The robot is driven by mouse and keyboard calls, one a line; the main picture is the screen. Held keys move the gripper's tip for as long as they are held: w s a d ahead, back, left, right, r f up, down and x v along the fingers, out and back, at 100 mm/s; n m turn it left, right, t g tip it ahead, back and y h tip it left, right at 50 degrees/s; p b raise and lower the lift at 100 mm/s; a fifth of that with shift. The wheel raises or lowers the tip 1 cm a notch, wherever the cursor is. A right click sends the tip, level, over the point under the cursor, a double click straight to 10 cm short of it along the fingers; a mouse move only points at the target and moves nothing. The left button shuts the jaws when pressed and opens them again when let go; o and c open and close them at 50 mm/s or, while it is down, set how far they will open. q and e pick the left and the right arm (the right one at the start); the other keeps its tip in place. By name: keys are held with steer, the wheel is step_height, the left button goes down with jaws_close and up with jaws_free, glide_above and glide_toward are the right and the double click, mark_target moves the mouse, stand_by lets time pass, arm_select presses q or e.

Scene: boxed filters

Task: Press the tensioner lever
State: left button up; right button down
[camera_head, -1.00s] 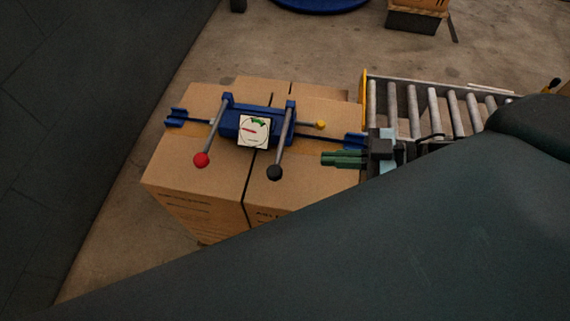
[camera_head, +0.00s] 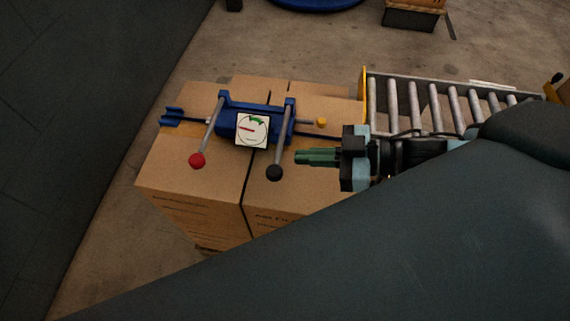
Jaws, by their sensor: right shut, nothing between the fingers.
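A blue strapping tool (camera_head: 232,118) sits on top of the cardboard boxes. A grey lever with a red ball knob (camera_head: 197,160) is at its left side. A second grey lever with a black ball knob (camera_head: 275,172) is at its right side. Which one is the tensioner lever is not marked. A white dial (camera_head: 253,131) on the tool has a red needle pointing left and a green zone at the top. My right gripper (camera_head: 298,157) has green fingers, shut and empty, pointing left. It is just right of the black-knob lever, apart from it. My left gripper is not in view.
The cardboard boxes (camera_head: 180,205) stand together with a dark strap around them. A small yellow knob (camera_head: 321,122) sticks out right of the tool. A roller conveyor (camera_head: 435,103) lies behind my right arm. Open floor (camera_head: 290,50) lies beyond the boxes.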

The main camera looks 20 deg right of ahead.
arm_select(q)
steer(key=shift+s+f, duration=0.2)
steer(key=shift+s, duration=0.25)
arm_select(e)
steer(key=w+a+f, duration=0.2)
steer(key=a+f, duration=0.2)
steer(key=f, duration=0.1)
steer(key=shift+w, duration=0.3)
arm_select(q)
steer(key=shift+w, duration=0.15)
arm_select(e)
steer(key=shift+f, duration=0.1)
steer(key=shift+s+f+n+t+b, duration=0.15)
steer(key=shift+f+n+t+b, duration=0.3)
steer(key=shift+f, duration=0.75)
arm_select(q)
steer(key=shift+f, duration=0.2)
arm_select(e)
steer(key=shift+r, duration=0.1)
